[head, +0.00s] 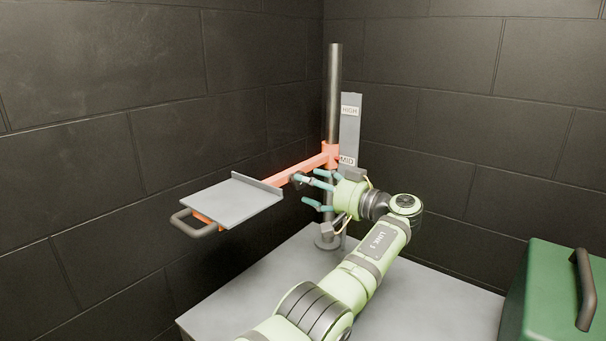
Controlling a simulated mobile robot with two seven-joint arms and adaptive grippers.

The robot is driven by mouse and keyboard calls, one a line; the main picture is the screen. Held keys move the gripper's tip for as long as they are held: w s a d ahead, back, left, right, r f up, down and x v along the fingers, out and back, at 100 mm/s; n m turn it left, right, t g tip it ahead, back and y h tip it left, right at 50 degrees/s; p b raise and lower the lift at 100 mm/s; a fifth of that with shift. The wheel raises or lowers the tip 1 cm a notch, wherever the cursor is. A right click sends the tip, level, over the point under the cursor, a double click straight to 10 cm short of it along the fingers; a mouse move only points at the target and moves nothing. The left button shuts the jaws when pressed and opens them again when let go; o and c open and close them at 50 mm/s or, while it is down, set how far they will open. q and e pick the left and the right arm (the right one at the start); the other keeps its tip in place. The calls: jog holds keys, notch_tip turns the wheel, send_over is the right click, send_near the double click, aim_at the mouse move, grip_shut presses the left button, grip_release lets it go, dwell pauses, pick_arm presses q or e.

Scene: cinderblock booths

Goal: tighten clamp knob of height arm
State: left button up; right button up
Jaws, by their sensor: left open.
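The orange height arm (287,178) reaches out to the left from an orange collar (330,151) on a dark upright post (335,85). The collar is about level with the MID label (347,161). A small dark round piece, which looks like the clamp knob (297,180), shows just in front of the arm, beside my upper fingertips. My left gripper (311,193) is open, with its teal fingers pointing left, just below and in front of the arm. I cannot tell whether a finger touches the knob. My right gripper is not in view.
A grey tray (232,205) with a dark handle (193,226) sits at the arm's outer end. A scale plate with a HIGH label (350,112) stands behind the post. A green case (548,300) is at the lower right. Dark block walls close in behind the grey table (440,300).

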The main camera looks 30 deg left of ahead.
aim_at(301, 189)
pick_arm(q)
jog(key=a, duration=0.1)
jog(key=a+p, duration=0.1)
jog(key=a, duration=0.1)
jog(key=shift+w+a+f, duration=0.1)
jog(key=shift+w+a, duration=0.15)
jog(key=shift+w, duration=0.05)
jog(key=shift+w+a, duration=0.1)
jog(key=c, duration=1.2)
jog(key=shift+o, duration=0.2)
jog(key=shift+f, duration=0.1)
